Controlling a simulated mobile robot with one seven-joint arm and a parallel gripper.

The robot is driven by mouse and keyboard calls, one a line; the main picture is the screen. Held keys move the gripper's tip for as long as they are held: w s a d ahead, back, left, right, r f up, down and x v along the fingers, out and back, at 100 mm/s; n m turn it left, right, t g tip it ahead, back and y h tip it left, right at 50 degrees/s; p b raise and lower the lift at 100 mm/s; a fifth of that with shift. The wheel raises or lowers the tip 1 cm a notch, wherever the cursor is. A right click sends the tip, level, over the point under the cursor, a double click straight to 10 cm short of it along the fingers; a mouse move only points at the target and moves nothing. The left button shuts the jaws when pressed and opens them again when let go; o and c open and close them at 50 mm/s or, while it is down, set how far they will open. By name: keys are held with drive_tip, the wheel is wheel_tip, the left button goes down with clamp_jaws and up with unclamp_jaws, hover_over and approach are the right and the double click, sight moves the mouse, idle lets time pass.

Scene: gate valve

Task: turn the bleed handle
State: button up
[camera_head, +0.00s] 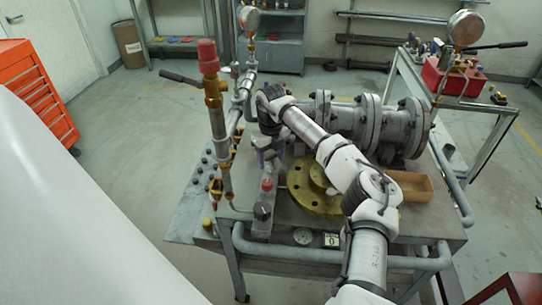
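No part is labelled as the bleed handle, so I cannot tell for sure which it is. A black lever (180,78) sticks out left from the upright brass and pipe assembly with a red cap (207,54). A small red knob (267,185) stands on a grey fitting (263,207) at the table's front. My arm reaches in from the lower right and bends down at its wrist. My gripper (266,155) is at that end, above and behind the red knob and right of the upright pipe. Its fingers are too small and hidden to read.
A large grey flanged valve body (350,122) lies across the table behind my arm. Pressure gauges (249,18) stand on pipes. A second bench with a red box (448,76) is at right.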

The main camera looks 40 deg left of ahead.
drive_tip(key=c, duration=0.8)
drive_tip(key=shift+m, duration=0.4)
drive_tip(key=m, duration=0.3)
drive_tip(key=shift+m+b, duration=0.3)
drive_tip(key=shift+b, duration=0.1)
drive_tip(key=shift+m+b, duration=0.3)
drive_tip(key=shift+m, duration=1.6)
drive_tip(key=shift+r, duration=0.1)
drive_tip(key=o, duration=1)
drive_tip(key=shift+c, duration=0.2)
